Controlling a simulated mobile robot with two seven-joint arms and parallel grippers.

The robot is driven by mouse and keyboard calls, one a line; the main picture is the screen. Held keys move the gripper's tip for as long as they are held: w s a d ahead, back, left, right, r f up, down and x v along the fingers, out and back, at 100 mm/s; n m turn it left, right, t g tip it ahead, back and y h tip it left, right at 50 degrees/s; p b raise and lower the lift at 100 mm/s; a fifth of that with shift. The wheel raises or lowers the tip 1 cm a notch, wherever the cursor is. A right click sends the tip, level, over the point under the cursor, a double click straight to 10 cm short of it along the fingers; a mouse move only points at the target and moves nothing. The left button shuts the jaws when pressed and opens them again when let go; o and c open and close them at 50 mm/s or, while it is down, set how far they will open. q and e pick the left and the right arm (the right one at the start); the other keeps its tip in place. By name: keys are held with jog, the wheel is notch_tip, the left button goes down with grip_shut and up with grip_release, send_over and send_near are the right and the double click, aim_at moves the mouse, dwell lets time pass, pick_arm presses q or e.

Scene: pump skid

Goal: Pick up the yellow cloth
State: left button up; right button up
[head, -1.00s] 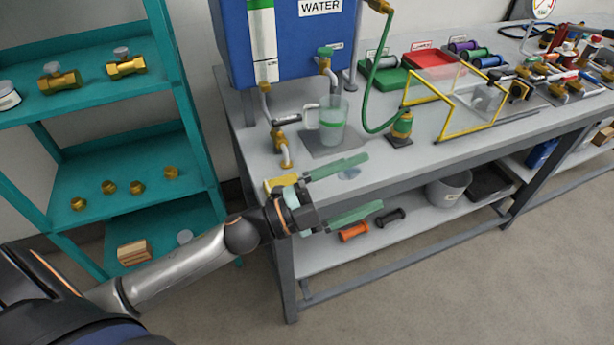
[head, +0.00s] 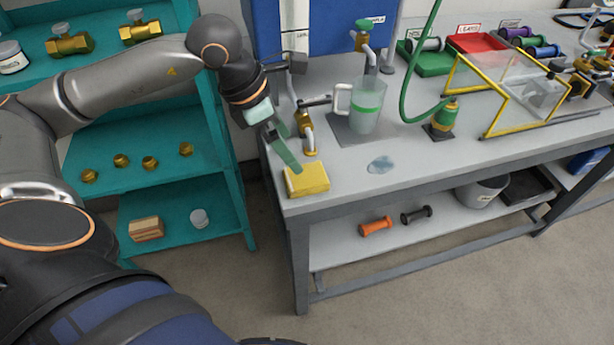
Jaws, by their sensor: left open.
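The yellow cloth (head: 308,179) is a folded, block-like pad lying flat on the front left corner of the grey bench (head: 430,159). My left gripper (head: 292,160) points down at the cloth's back left side, its green fingertips close to the cloth's upper edge. It is open. One finger mostly covers the other, and I cannot tell whether the tips touch the cloth. My right gripper is not in view.
A brass tap (head: 306,130) stands just behind the cloth. A clear jug (head: 366,106) is behind and to the right. A small puddle (head: 381,164) lies right of the cloth. A teal shelf (head: 135,182) stands left of the bench.

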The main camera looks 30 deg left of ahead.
aim_at(305, 175)
pick_arm(q)
jog(key=x, duration=0.3)
jog(key=shift+d+f, duration=0.1)
jog(key=shift+f, duration=0.15)
jog(key=shift+a+x, duration=0.2)
jog(key=shift+x, duration=2.55)
jog(key=shift+s, duration=0.15)
jog(key=shift+c, duration=0.2)
jog(key=c, duration=1.1)
